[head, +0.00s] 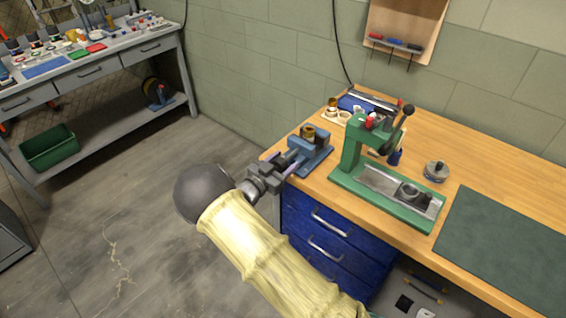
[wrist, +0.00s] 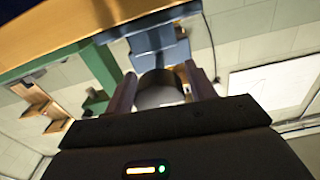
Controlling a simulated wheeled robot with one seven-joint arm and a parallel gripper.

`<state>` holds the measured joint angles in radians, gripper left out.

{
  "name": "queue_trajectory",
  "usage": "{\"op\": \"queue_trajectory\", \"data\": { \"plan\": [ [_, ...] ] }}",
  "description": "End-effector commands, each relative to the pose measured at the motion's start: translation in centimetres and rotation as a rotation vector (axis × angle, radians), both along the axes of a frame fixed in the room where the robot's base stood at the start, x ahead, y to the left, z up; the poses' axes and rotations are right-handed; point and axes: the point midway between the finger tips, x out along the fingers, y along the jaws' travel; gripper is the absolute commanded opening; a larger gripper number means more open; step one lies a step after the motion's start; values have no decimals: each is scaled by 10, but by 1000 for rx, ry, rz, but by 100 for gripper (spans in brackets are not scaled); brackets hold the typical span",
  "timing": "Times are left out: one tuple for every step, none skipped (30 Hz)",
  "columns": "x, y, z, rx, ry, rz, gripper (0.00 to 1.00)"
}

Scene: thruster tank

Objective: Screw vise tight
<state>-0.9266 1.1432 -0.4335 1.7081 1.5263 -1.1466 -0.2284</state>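The blue vise (head: 318,153) is at the left corner of the wooden workbench, with a brass-coloured part (head: 308,132) at its top. My gripper (head: 291,165) reaches to the vise's near left side, just off the bench edge. In the wrist view the vise (wrist: 152,40) lies straight ahead of my gripper (wrist: 162,90). Its two fingers stand apart, one on each side of a grey round piece (wrist: 160,92) at the vise's near end. Whether both fingers press on this piece is not clear. The vise jaws are too small to judge.
A green press (head: 352,160) stands right of the vise on the workbench (head: 480,165). Blue drawers (head: 330,235) are below. A dark green mat (head: 510,240) and a round metal part (head: 436,171) lie farther right. Open floor (head: 120,210) is to the left.

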Motion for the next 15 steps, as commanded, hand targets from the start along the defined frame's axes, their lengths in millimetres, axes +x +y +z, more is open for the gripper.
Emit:
{"op": "queue_trajectory", "data": {
  "plan": [
    [0,0,0,0,0,0,45],
    [0,0,0,0,0,0,39],
    [0,0,0,0,0,0,31],
    [0,0,0,0,0,0,25],
    [0,0,0,0,0,0,20],
    [0,0,0,0,0,0,20],
    [0,0,0,0,0,0,20],
    [0,0,0,0,0,0,20],
    [0,0,0,1,-1,0,20],
    [0,0,0,2,-2,0,20],
    [0,0,0,4,-3,1,20],
    [0,0,0,7,-6,1,20],
    [0,0,-1,10,-8,1,20],
    [0,0,-1,14,-11,0,20],
    [0,0,-1,20,-15,1,20]
  ]
}}
